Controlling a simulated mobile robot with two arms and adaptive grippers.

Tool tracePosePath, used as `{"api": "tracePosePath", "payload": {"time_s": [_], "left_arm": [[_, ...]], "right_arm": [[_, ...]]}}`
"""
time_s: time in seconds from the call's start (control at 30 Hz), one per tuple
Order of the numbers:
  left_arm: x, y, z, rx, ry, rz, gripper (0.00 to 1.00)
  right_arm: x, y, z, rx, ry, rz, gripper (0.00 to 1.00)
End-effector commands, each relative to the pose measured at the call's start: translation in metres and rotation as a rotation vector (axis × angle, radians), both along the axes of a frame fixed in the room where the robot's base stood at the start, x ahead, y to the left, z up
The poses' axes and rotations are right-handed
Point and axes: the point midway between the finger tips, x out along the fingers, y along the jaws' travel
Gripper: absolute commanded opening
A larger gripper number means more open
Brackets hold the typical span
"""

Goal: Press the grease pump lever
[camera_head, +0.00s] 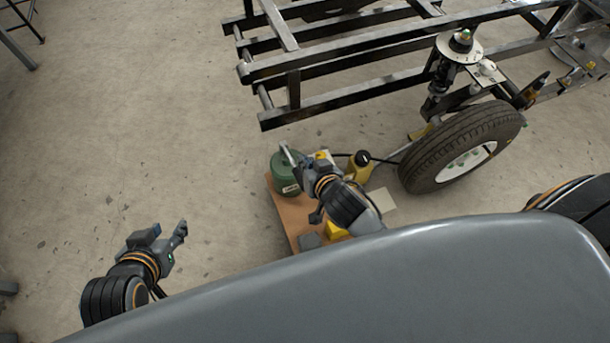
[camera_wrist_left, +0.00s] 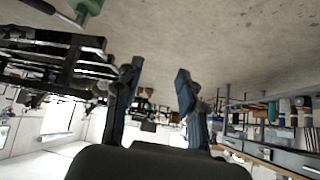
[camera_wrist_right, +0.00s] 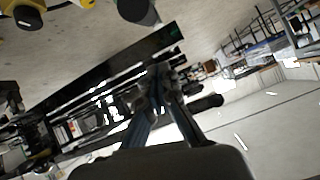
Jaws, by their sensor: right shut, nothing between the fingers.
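The green grease pump (camera_head: 286,180) stands on a brown board on the floor, in the middle of the head view. Part of a green thing, likely the pump, shows at the top left of the left wrist view (camera_wrist_left: 92,5). My right gripper (camera_head: 289,153) is shut and empty, over or beside the pump's top; its fingertips meet in the right wrist view (camera_wrist_right: 160,85). I cannot tell the lever from the gripper, or whether they touch. My left gripper (camera_head: 181,230) is open and empty, well left of the pump; its fingers stand apart in the left wrist view (camera_wrist_left: 157,88).
The brown board (camera_head: 290,215) lies under the pump, with a yellow can (camera_head: 360,170) to its right. A tyred wheel (camera_head: 465,145) and a dark metal frame (camera_head: 330,82) stand behind and right. The floor (camera_head: 120,110) at the left is clear.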

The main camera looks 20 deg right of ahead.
Motion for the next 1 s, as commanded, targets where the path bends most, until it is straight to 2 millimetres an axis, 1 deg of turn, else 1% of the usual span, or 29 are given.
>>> {"api": "tracePosePath", "payload": {"time_s": [0.03,0.2,0.4,0.5,0.63,1.0], "left_arm": [[0.009,-0.003,0.003,-0.011,-0.051,-0.004,0.40],[0.035,-0.013,0.025,-0.049,-0.219,-0.017,0.40],[0.053,-0.021,0.048,-0.082,-0.362,-0.026,0.40],[0.058,-0.023,0.055,-0.091,-0.402,-0.029,0.40],[0.060,-0.025,0.059,-0.096,-0.423,-0.030,0.40],[0.060,-0.025,0.060,-0.097,-0.429,-0.030,0.40]], "right_arm": [[-0.005,0.002,-0.009,0.001,0.006,0.001,0.00],[-0.011,0.005,-0.022,0.002,0.006,0.001,0.00],[-0.015,0.007,-0.032,0.002,0.005,0.002,0.00],[-0.016,0.008,-0.035,0.002,0.005,0.001,0.00],[-0.016,0.008,-0.036,0.002,0.005,0.001,0.00],[-0.016,0.008,-0.036,0.002,0.004,0.001,0.00]]}}
